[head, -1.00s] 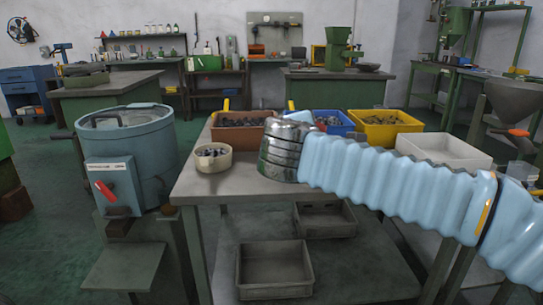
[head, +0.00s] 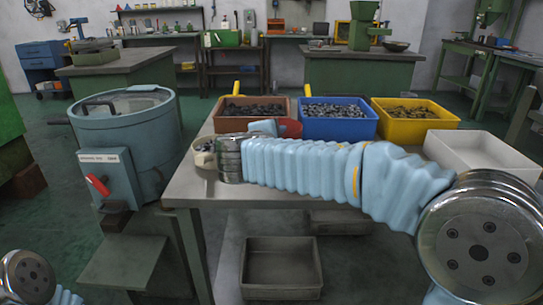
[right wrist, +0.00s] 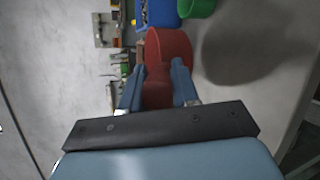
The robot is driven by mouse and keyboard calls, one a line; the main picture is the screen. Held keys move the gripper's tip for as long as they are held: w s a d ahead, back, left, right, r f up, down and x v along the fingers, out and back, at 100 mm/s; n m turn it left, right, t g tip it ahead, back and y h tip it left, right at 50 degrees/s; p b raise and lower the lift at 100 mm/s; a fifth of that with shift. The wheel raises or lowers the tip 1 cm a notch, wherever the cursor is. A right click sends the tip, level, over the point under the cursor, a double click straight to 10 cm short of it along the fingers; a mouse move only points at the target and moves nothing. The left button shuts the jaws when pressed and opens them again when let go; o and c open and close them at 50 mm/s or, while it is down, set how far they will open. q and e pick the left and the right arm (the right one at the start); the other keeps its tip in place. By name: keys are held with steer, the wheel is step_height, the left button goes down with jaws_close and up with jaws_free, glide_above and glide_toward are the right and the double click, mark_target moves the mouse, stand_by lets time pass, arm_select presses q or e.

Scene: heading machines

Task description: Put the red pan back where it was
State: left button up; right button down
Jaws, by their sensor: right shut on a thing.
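The red pan (head: 290,128) shows in part behind my right wrist in the head view, in front of the brown and blue bins. In the right wrist view the red pan (right wrist: 170,45) sits between the blue fingers of my right gripper (right wrist: 158,70), which is shut on it. In the head view, my right gripper (head: 262,127) is mostly hidden behind its own wrist, over the table's left part. Whether the pan touches the table cannot be told. Of my left arm only a metal joint shows at the bottom left; its gripper is out of view.
The grey table (head: 190,190) holds a brown bin (head: 228,124), a blue bin (head: 340,128), a yellow bin (head: 425,128), an empty white tray (head: 480,158) and a small cream tub (head: 205,160), partly hidden by my wrist. A blue drum machine (head: 125,130) stands left.

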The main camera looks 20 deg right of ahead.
steer(key=f, duration=0.1)
steer(key=w+a+f, duration=0.1)
steer(key=f, duration=0.3)
steer(key=shift+w+a, duration=0.3)
steer(key=shift+a, duration=0.05)
steer(key=shift+f, duration=0.35)
steer(key=c, duration=0.8)
jaws_free()
steer(key=shift+c, duration=0.2)
steer(key=shift+s, duration=0.1)
steer(key=b+v, duration=0.1)
steer(key=v, duration=1.1)
